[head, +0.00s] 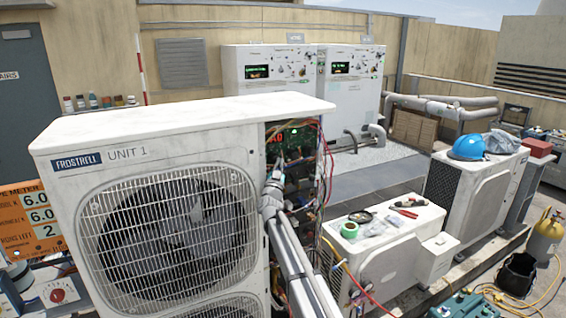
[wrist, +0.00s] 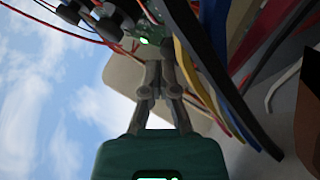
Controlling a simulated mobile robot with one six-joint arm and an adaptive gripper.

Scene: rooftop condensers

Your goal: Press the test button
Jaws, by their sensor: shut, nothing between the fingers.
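A green control board (head: 295,138) with a red lit display sits in the open side bay of the white condenser marked UNIT 1 (head: 160,130). In the wrist view the board (wrist: 132,38) is at the top, with a bright green light on it. My gripper (wrist: 158,68) is shut and empty, its fingertips together just below the board in that picture. I cannot tell whether they touch it. The test button cannot be made out; the fingers and wires cover part of the board.
Red, blue, yellow and black wires (wrist: 205,75) hang close beside my fingers. A smaller white unit (head: 385,245) with tape and tools on top stands to the right. A blue hard hat (head: 467,147) lies on another unit. Two white cabinets (head: 270,70) stand behind.

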